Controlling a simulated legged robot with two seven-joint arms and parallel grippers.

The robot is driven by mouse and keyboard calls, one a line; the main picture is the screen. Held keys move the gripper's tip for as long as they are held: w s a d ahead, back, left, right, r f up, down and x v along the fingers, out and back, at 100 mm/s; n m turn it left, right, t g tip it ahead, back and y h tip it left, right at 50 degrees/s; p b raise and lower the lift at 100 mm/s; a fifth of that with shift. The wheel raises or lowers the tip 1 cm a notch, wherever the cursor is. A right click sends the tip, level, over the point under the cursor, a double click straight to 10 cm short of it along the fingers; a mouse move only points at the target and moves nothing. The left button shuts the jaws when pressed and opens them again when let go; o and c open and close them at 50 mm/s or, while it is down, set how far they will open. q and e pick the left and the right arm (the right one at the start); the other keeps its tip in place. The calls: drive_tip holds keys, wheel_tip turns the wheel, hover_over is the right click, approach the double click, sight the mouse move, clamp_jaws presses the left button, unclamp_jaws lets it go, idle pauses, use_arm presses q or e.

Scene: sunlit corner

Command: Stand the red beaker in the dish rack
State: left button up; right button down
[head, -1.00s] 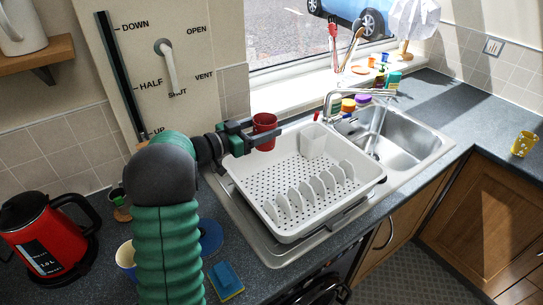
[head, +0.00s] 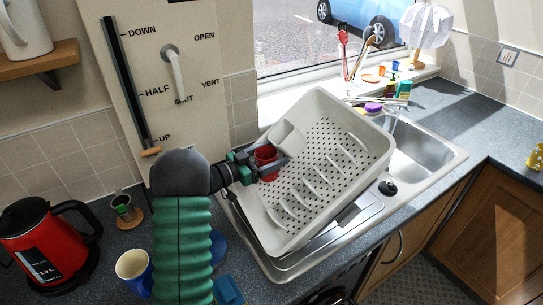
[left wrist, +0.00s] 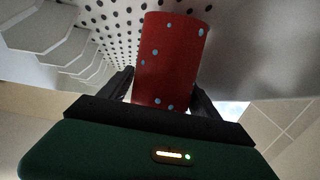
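The red beaker (head: 265,156) is between the fingers of my left gripper (head: 274,168), at the left side of the white dish rack (head: 335,140). In the left wrist view the beaker (left wrist: 166,60) has pale blue dots, and both fingers lie along its sides near the gripper end. The rack's holed floor shows close behind it. Whether the beaker touches the rack is unclear. The rack sits askew and tilted, its far right end up over the sink edge. My right gripper is not in view.
A white cutlery cup (head: 287,138) is in the rack beside the beaker. The steel sink (head: 420,150) is to the right.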

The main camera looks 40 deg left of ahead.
use_arm(q)
drive_tip(key=shift+o, duration=1)
drive_tip(key=shift+d+f, duration=0.1)
drive_tip(key=shift+d, duration=0.25)
drive_tip(key=shift+s+d+r, duration=0.15)
drive_tip(key=shift+d+r, duration=0.2)
drive_tip(key=shift+d, duration=0.1)
drive_tip(key=v, duration=0.7)
drive_tip(key=b+v, duration=0.1)
drive_tip(key=v, duration=0.3)
drive_tip(key=shift+a+f, duration=0.1)
drive_tip(key=shift+a, duration=0.3)
drive_tip(key=shift+s, duration=0.45)
drive_tip(key=shift+a, duration=0.1)
drive_tip(key=shift+c, duration=0.3)
